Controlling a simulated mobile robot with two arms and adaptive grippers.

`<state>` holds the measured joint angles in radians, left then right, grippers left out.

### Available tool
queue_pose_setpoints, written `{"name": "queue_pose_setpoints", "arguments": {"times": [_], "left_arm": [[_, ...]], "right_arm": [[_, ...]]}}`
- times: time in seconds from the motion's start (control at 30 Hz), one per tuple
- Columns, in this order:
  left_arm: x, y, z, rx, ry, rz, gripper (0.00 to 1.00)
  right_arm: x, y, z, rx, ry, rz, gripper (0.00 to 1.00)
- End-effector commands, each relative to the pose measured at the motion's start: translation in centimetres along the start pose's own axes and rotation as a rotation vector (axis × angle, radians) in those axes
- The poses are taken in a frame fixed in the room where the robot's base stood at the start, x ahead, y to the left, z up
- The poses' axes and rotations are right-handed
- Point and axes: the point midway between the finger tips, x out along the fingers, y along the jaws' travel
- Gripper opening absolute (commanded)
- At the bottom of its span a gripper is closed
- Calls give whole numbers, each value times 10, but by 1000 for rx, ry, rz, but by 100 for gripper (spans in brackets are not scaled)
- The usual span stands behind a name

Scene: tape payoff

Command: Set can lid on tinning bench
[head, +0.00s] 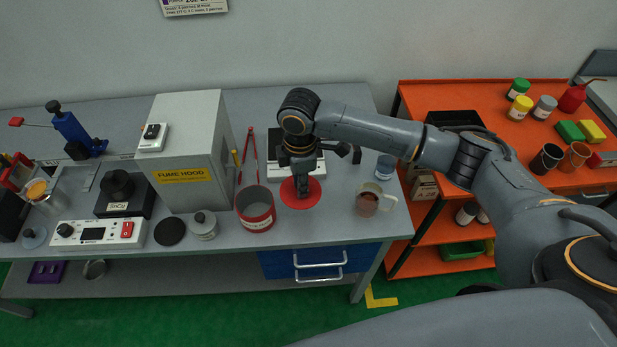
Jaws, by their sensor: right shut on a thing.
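The red round can lid (312,194) is at the front middle of the grey tinning bench (335,227). My right gripper (301,186) points down over the lid's middle and is shut on it; its fingers hide part of the top. The lid looks level and lies on or just above the bench top; I cannot tell which. A red open can (255,210) with a pale label stands just left of the lid. My left gripper is not in view.
A scale (283,147) is behind my gripper. A cup (368,201) and a clear jar (385,167) stand to the right. An orange cart (480,92) is farther right.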

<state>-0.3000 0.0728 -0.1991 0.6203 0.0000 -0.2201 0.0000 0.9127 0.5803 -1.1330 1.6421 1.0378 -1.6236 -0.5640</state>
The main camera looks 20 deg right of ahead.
Motion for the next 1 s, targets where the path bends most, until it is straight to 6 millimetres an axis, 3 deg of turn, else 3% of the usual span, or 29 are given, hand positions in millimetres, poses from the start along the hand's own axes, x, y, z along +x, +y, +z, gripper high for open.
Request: {"name": "queue_pose_setpoints", "arguments": {"times": [0.1, 0.4, 0.67, 1.0], "left_arm": [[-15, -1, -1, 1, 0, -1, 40], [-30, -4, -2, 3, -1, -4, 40], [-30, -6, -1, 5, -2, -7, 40], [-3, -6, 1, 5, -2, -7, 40]], "right_arm": [[7, 6, -3, -176, -3, -6, 0], [29, 13, -4, -504, -9, -11, 0], [37, 14, -4, -588, -13, -13, 0], [62, 14, -3, -589, -13, -12, 0]]}}
